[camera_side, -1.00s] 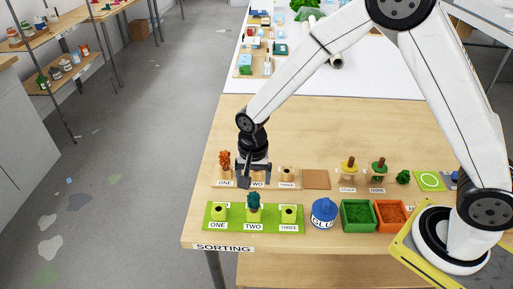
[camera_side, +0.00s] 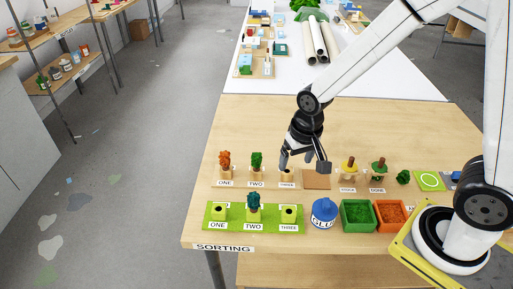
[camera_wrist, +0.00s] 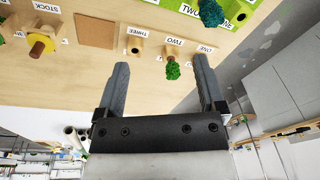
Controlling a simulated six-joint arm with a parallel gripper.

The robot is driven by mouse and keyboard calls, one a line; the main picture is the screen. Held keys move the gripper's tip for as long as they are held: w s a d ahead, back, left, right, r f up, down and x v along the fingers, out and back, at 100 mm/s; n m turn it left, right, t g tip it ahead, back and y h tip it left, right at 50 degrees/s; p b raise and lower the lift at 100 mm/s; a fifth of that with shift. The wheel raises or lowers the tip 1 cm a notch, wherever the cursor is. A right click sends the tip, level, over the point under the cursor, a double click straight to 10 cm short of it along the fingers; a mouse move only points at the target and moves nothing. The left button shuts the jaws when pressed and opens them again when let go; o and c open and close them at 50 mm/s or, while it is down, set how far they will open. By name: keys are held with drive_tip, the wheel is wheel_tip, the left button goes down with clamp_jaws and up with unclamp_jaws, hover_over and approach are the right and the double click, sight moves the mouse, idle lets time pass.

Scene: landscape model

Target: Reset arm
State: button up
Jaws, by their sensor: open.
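My gripper (camera_side: 303,166) is open and empty. It is above the back row, between the holder marked THREE and the brown square, with its fingers apart. In the wrist view my gripper (camera_wrist: 161,66) shows nothing between its fingertips but table and tree tops beyond. An orange tree (camera_side: 225,160) stands in back holder ONE and a green tree (camera_side: 257,160) in back holder TWO. Back holder THREE (camera_side: 287,172) carries no tree. A teal tree (camera_side: 253,201) stands in place TWO of the green front rack (camera_side: 270,226); its places ONE and THREE are empty.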

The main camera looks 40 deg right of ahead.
drive_tip(key=s+d+r+n+t, duration=0.1)
drive_tip(key=s+d+n, duration=0.2)
drive_tip(key=s, duration=0.3)
drive_tip(key=shift+s+d+r+n, duration=0.2)
drive_tip(key=shift+d+r+n, duration=0.1)
drive_tip(key=shift+d+r, duration=0.1)
idle(1.0)
